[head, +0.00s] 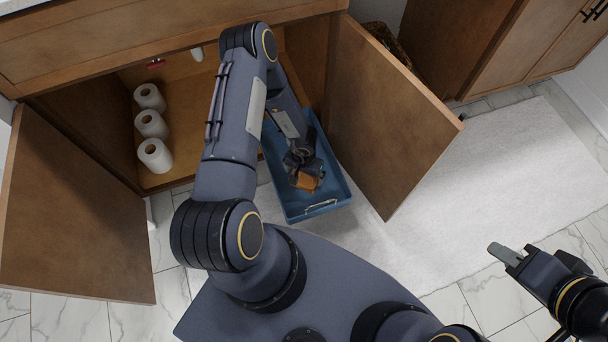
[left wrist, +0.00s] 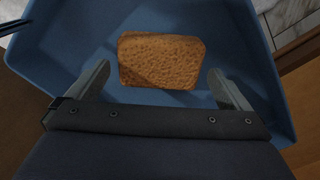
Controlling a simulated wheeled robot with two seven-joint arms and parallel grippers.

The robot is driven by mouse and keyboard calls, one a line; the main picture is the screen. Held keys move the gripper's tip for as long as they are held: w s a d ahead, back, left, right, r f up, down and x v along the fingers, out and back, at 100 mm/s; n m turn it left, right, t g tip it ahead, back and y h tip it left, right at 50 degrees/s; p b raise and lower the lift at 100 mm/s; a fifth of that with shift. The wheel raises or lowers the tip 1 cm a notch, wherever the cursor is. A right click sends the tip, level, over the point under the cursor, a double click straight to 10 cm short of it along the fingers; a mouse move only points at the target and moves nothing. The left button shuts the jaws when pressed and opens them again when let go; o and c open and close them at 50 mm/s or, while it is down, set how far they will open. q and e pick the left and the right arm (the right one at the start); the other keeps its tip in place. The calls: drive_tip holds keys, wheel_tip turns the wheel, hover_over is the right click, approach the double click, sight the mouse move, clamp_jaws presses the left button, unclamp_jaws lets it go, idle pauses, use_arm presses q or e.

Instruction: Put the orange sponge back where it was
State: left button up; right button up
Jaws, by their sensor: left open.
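The orange sponge (left wrist: 161,61) lies in the blue tray (left wrist: 70,30), which is pulled out of the open cabinet. In the head view the sponge (head: 306,182) is partly covered by my left arm. My left gripper (left wrist: 160,84) is open over the tray, its two fingers apart on either side of the sponge's near edge. I cannot tell whether the fingers touch it. My right gripper (head: 505,254) is over the floor at the right, away from the tray; the gap between its fingers cannot be made out.
Several white paper rolls (head: 151,124) stand in the cabinet at the left. The left cabinet door (head: 70,215) and right door (head: 380,110) stand open on both sides of the tray (head: 330,200). A white rug (head: 500,170) lies on the tiled floor at right.

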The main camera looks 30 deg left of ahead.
use_arm(q)
drive_tip(key=w+r+t+h+p, duration=0.1)
drive_tip(key=w+r+t+p, duration=0.3)
drive_tip(key=r, duration=0.9)
drive_tip(key=w+r+t+h, duration=0.1)
drive_tip(key=w+r, duration=0.4)
drive_tip(key=r, duration=0.7)
wheel_tip(320, 180, up, 22)
drive_tip(key=t+h, duration=0.2)
drive_tip(key=h, duration=0.1)
hover_over(304, 178)
drive_tip(key=w+d, duration=0.3)
drive_tip(key=d, duration=0.2)
drive_tip(key=s+r, duration=0.3)
drive_tip(key=s, duration=0.1)
drive_tip(key=s+n+g+y, duration=0.1)
drive_tip(key=s, duration=1.5)
drive_tip(key=shift+a+r, duration=0.25)
drive_tip(key=shift+a, duration=0.2)
drive_tip(key=shift+w, duration=0.1)
